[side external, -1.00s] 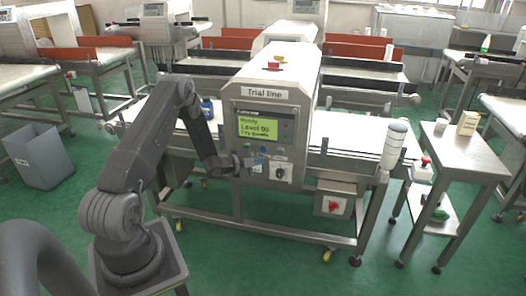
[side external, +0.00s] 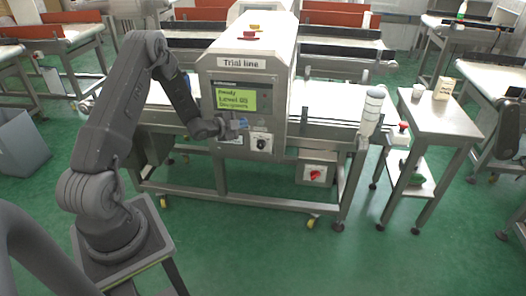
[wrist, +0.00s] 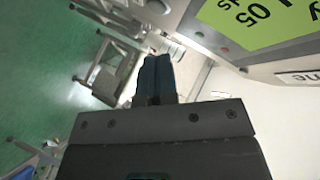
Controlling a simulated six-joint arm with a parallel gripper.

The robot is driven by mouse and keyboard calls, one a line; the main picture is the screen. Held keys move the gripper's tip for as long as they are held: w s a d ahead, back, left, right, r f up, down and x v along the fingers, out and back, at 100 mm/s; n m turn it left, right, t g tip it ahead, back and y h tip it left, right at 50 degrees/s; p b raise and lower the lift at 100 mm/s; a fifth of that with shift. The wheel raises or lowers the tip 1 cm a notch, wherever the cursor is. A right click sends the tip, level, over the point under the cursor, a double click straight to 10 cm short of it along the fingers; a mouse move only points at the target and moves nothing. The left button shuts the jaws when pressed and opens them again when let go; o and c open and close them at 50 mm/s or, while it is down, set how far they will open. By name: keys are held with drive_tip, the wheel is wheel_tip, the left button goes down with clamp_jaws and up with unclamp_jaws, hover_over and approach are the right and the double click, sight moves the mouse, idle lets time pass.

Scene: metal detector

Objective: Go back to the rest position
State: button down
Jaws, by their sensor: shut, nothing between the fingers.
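My gripper (side external: 238,126) is shut and empty, in front of the metal detector's panel, just below the lit green screen (side external: 236,100). In the wrist view its dark fingers (wrist: 155,64) are together with nothing between them. The metal detector (side external: 246,64), labelled "Trial line", stands over a conveyor. A dark rotary knob (side external: 262,143) is low on the panel, right of my gripper.
A white-capped cylinder (side external: 372,108) stands at the conveyor's right end. A side table (side external: 440,118) holds a cup (side external: 418,91) and a small box (side external: 445,88). A grey bin (side external: 22,143) is at the left. Green floor in front is clear.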

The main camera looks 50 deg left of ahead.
drive_tip(key=w+d+r+n+g+y, duration=0.1)
drive_tip(key=d+r, duration=0.2)
drive_tip(key=r, duration=0.3)
drive_tip(key=w+d+r+n+g+y, duration=0.1)
drive_tip(key=d+r+n, duration=0.1)
drive_tip(key=r, duration=0.3)
drive_tip(key=s+d+r+n+g, duration=0.3)
drive_tip(key=s+d+r, duration=0.3)
drive_tip(key=d+r, duration=0.4)
drive_tip(key=s+d+r+n+g+h, duration=0.1)
drive_tip(key=s+d+r+n+g, duration=0.1)
drive_tip(key=s+d, duration=0.6)
drive_tip(key=s+d+r+n+g+h, duration=0.2)
drive_tip(key=s+d, duration=0.5)
drive_tip(key=s, duration=0.8)
drive_tip(key=shift+d+r+n, duration=0.2)
drive_tip(key=shift+d+n, duration=0.15)
drive_tip(key=shift+n, duration=0.05)
